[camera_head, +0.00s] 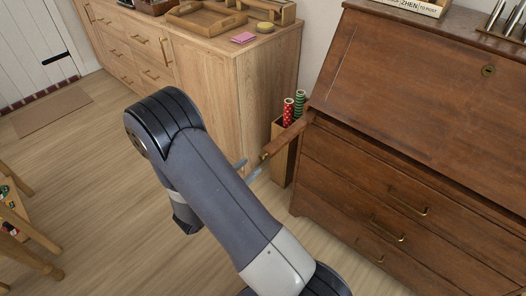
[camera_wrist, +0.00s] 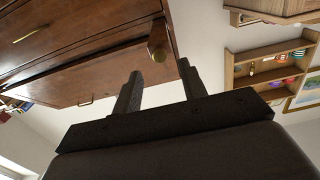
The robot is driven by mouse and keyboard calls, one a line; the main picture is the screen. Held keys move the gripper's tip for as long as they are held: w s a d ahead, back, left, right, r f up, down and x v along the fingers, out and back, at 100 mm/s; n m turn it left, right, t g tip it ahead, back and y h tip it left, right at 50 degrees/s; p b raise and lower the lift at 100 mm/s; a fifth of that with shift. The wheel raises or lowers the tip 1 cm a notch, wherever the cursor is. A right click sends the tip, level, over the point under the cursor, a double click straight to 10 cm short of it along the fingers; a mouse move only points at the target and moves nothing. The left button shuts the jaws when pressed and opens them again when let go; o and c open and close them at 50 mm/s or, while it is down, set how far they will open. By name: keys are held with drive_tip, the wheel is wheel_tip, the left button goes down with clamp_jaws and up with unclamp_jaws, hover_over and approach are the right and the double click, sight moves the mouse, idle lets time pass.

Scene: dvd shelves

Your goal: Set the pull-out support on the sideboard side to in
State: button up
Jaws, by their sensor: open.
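The dark wooden bureau (camera_head: 420,110) has a slanted, closed front. Its pull-out support on the sideboard side (camera_head: 284,139) sticks out from the bureau's left front edge. The support's end with a round brass knob also shows in the wrist view (camera_wrist: 157,50). My gripper (camera_head: 247,169) is just in front of that end, partly hidden by my arm in the head view. In the wrist view my gripper (camera_wrist: 160,85) is open, with the knob lying between the lines of its two fingers and beyond their tips. Nothing is held; contact cannot be told.
The light oak sideboard (camera_head: 245,85) stands left of the bureau, with a tray (camera_head: 207,18) on top. A narrow bin with red and green rolls (camera_head: 288,112) stands between them. Bureau drawers with brass handles (camera_head: 388,230) lie below the support. Open floor (camera_head: 110,150) is at left.

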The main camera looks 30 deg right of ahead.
sight(260, 158)
drive_tip(key=x, duration=0.8)
drive_tip(key=shift+w+d+f, duration=0.1)
drive_tip(key=shift+d, duration=0.1)
clamp_jaws()
